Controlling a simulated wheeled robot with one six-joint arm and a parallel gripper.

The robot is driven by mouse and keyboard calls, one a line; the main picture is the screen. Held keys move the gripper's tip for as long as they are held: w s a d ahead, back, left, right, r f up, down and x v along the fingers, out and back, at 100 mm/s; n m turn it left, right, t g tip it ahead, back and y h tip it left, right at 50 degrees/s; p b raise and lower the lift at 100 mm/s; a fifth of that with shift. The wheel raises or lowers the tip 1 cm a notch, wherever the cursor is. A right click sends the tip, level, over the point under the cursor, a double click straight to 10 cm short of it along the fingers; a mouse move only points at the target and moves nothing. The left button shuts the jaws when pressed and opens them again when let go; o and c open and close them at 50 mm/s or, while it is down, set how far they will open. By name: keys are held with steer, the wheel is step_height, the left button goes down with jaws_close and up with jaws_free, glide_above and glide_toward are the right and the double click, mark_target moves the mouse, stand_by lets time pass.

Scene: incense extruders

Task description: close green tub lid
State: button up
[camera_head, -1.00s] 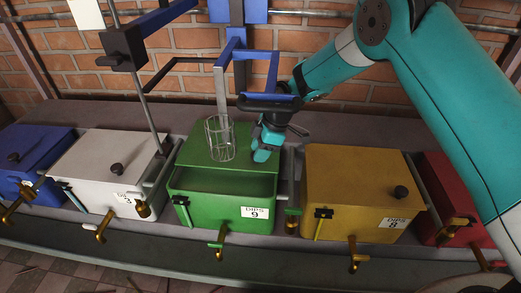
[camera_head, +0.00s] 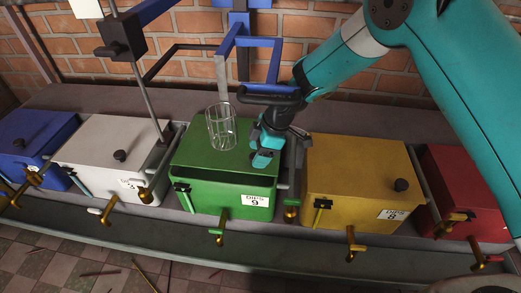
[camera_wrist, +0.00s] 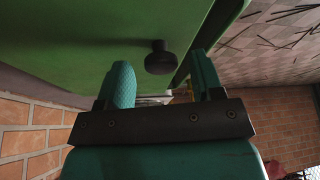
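The green tub (camera_head: 215,200) stands mid-row in the head view, with a label reading "DIPS 9". My gripper (camera_head: 263,160) is at the right part of the lid, pointing down. In the wrist view my gripper (camera_wrist: 162,82) has its two teal fingers spread apart. The lid's underside-lit green surface (camera_wrist: 75,45) fills the upper left there, and its black knob (camera_wrist: 160,58) shows between the finger directions. Whether the fingers touch the knob or lid, I cannot tell.
A white tub (camera_head: 105,165) stands left, a yellow tub (camera_head: 350,175) right, then a red tub (camera_head: 460,185). Valves with handles stick out in front.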

steer(key=p+v, duration=0.5)
steer(key=v, duration=0.7)
steer(key=shift+a, duration=0.1)
